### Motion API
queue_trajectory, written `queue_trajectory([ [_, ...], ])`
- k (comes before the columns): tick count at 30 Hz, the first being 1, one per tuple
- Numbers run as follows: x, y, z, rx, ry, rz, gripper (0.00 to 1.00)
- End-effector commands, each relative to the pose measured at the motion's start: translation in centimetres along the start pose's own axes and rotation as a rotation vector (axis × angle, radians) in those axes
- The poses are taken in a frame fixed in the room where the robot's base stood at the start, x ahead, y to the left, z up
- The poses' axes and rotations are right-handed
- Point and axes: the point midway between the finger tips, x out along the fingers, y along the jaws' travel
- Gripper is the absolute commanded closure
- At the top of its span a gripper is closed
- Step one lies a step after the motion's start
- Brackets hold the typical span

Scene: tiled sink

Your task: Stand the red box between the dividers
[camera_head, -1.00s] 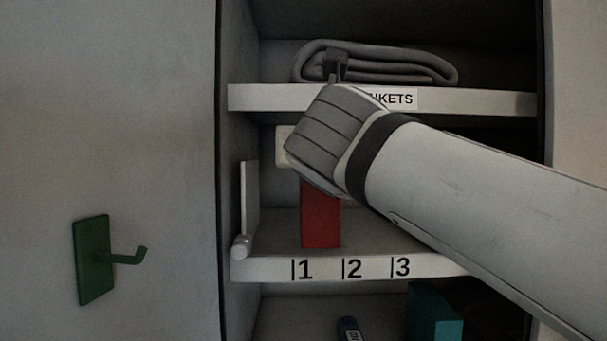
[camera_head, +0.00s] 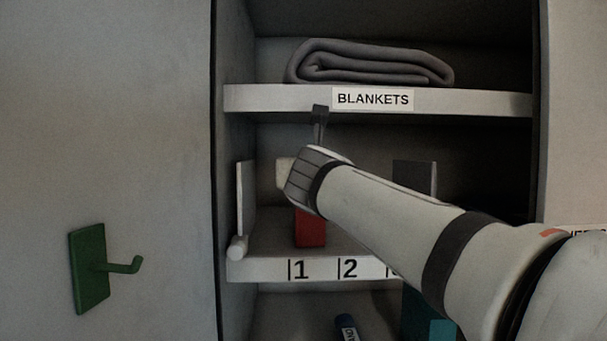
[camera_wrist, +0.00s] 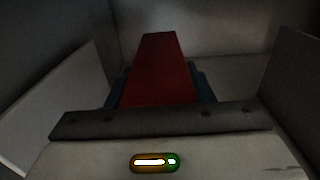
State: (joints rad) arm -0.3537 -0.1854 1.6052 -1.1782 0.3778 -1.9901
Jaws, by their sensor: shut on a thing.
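The red box (camera_head: 310,229) is upright over the numbered shelf (camera_head: 320,268), just behind the figure 1. I cannot tell whether its base touches the shelf. My gripper (camera_wrist: 160,88) is shut on it, with a blue finger on each side of the box in the wrist view. In the head view my wrist hides the fingers and the box's upper part. A pale upright divider (camera_head: 246,200) stands left of the box, and a dark grey one (camera_head: 415,178) stands to the right. In the wrist view, a panel rises on each side, apart from the box.
A folded grey blanket (camera_head: 370,64) lies on the upper shelf (camera_head: 470,101), above my wrist. A teal box (camera_head: 442,328) and a dark blue cylinder (camera_head: 346,326) are on the level below. A green hook (camera_head: 92,268) is on the left wall.

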Motion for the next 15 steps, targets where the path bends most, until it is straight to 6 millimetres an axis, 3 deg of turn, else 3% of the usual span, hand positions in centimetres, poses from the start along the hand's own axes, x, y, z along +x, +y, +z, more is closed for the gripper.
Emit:
queue_trajectory([
  [9, -0.05, -0.03, -0.30, 0.000, -0.002, 0.000, 1.00],
  [10, -0.01, -0.03, -0.24, 0.000, 0.000, -0.001, 0.51],
  [15, -0.01, -0.04, -0.21, 0.000, 0.000, -0.001, 0.37],
])
